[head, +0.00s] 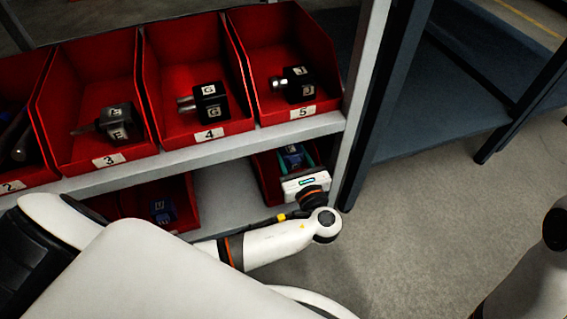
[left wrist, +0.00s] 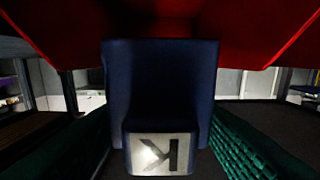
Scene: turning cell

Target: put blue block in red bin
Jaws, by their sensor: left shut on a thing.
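A dark blue block (left wrist: 160,82) with a white label marked K is between the green finger pads of my left gripper in the left wrist view. In the head view my left gripper (head: 294,154) reaches into the lower shelf and is shut on the blue block (head: 293,149). They are at a red bin (head: 264,177) on the lower shelf, whose red surface (left wrist: 160,18) fills the top of the left wrist view. I cannot tell whether the block touches the bin floor. My right gripper is out of view.
Red bins numbered 3 (head: 60,120), 4 (head: 160,100) and 5 (head: 260,60) hold dark lettered blocks with metal shanks on the shelf above. Another lower red bin (head: 186,205) holds a dark blue lettered block (head: 162,210). A grey shelf post (head: 362,100) stands close right of my left gripper.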

